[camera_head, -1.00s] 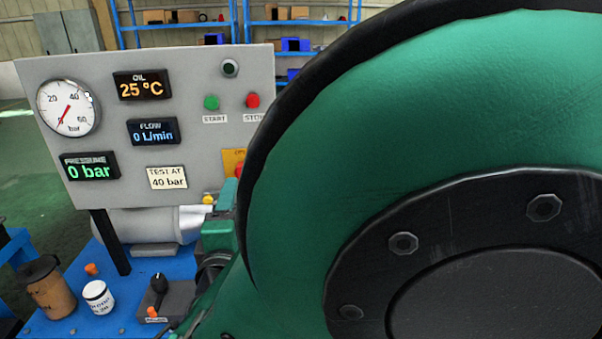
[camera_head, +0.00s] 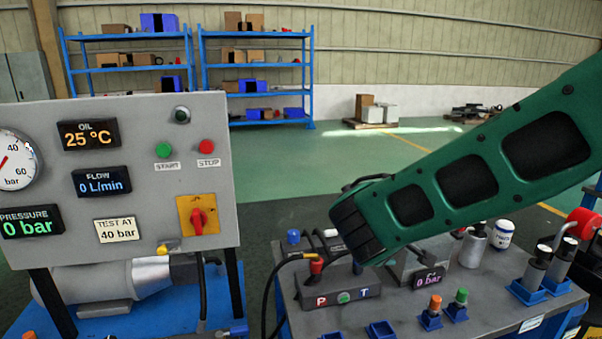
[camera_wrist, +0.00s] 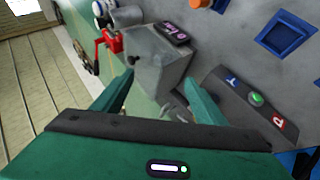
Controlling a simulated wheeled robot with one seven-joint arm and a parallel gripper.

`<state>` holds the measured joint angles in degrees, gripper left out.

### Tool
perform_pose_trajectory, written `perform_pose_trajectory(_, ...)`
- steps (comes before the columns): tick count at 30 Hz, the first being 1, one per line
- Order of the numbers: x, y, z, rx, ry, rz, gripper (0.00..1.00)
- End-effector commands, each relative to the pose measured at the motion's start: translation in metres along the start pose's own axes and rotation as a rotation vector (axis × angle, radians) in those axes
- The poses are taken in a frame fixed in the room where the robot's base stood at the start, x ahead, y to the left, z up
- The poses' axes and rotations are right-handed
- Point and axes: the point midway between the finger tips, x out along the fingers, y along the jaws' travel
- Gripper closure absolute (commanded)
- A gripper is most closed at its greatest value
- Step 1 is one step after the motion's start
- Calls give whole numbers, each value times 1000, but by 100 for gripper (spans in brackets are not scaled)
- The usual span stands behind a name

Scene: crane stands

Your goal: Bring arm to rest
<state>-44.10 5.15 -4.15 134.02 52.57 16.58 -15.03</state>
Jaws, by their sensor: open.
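My green arm reaches in from the right of the head view, over the grey bench, and its end is above the block marked P and T (camera_head: 340,290). My gripper (camera_wrist: 158,92) shows in the wrist view with two green fingers spread apart and nothing held between them. Beyond the fingers is a grey box (camera_wrist: 160,68) with a small display. In the head view this box's display (camera_head: 430,279) reads 0 bar and is just below my arm. The fingertips cannot be made out in the head view.
A panel (camera_head: 140,215) with gauge, displays and red switch (camera_head: 199,221) stands at left. Bottles, a white jar (camera_head: 502,235), orange and green plugs and blue holders occupy the bench. Blue shelves (camera_head: 255,75) stand far back, with open floor before them.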

Motion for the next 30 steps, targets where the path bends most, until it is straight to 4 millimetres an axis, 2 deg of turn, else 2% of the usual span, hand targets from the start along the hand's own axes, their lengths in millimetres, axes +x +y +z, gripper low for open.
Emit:
perform_pose_trajectory(1, 9, 16, 24, 60, -56, -24, 34)
perform_pose_trajectory(7, 22, 47, 113, 272, -260, -140, 34)
perform_pose_trajectory(11, 17, 58, 168, 410, -377, -215, 34)
perform_pose_trajectory(15, 2, 61, 222, 553, -489, -297, 34)
perform_pose_trajectory(21, -32, 55, 286, 750, -623, -411, 34)
perform_pose_trajectory(24, -52, 48, 310, 836, -675, -464, 34)
perform_pose_trajectory(30, -82, 36, 336, 945, -737, -537, 34)
